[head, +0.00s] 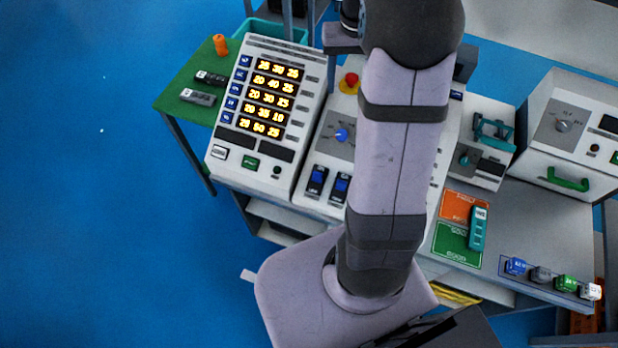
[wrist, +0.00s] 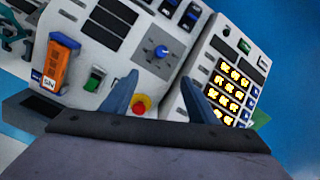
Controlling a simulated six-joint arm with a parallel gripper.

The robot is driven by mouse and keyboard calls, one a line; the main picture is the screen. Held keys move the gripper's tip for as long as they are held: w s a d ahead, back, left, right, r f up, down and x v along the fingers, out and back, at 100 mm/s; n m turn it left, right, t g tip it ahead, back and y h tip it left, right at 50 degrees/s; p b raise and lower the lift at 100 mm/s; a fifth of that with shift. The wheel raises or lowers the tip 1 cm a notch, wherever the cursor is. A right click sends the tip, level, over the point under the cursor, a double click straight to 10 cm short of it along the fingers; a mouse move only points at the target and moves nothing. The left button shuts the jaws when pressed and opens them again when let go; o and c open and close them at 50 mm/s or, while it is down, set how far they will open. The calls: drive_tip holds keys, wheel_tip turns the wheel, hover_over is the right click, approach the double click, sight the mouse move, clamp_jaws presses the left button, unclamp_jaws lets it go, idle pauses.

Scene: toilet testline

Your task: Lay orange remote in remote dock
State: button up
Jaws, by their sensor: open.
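In the wrist view, the orange remote (wrist: 60,62) lies on the white panel at the left, with a pale label at its lower end. In the head view, my arm hides that part of the panel, and I cannot make out the remote there.
A red button (head: 351,80) and blue knob (head: 341,135) are on the panel. A teal remote (head: 478,228) lies across orange and green cards at right. Two dark remotes and an orange cylinder (head: 220,44) are on the green table (head: 175,98). Several small cubes stand at the right edge.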

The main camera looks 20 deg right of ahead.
drive_tip(key=s+a+f+n, duration=0.2)
drive_tip(key=s+a+f, duration=0.1)
drive_tip(key=s+a, duration=0.5)
drive_tip(key=s+a+f+n, duration=0.2)
drive_tip(key=s+a+f, duration=0.1)
drive_tip(key=s+a, duration=0.6)
drive_tip(key=shift+a+f, duration=0.3)
drive_tip(key=shift+f, duration=0.05)
drive_tip(key=shift+f+b, duration=0.9)
drive_tip(key=shift+b, duration=0.05)
drive_tip(key=shift+o, duration=0.7)
